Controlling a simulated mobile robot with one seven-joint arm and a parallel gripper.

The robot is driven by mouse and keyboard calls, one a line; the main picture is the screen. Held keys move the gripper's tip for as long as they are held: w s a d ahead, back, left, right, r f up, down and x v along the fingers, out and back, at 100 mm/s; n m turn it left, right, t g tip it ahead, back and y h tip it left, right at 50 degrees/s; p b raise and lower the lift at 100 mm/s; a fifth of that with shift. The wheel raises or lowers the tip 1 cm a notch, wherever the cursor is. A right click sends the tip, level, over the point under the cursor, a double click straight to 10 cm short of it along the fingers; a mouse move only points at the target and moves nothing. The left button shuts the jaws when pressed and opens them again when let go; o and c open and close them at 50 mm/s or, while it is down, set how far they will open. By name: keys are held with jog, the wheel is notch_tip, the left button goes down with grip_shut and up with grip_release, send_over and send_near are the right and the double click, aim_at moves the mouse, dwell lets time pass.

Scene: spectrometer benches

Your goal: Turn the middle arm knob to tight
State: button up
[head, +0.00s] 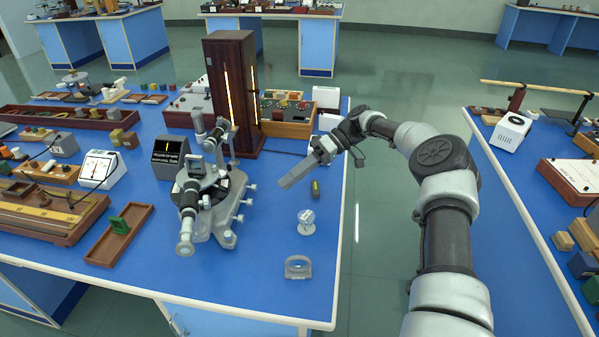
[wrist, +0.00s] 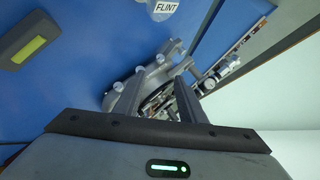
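The spectrometer (head: 212,195) stands on the blue bench, with its grey telescope tube pointing to the front left. Several small pale knobs stick out from its right side; the middle one (head: 248,202) is among them. In the wrist view the spectrometer's knobs (wrist: 160,58) show beyond and between my fingers. Which of them is the middle arm knob, and any tight mark, I cannot tell. My gripper (head: 287,184) is to the right of the knobs, above the bench and apart from them. In the wrist view my gripper (wrist: 158,98) is open and empty.
A flint-labelled piece (head: 306,217), a dark block with a yellow face (head: 315,188) and a grey magnifier-like piece (head: 298,267) lie right of the spectrometer. A tall brown lamp housing (head: 232,90) stands behind it. The bench's front right is mostly clear.

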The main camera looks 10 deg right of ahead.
jog(key=shift+v, duration=1.65)
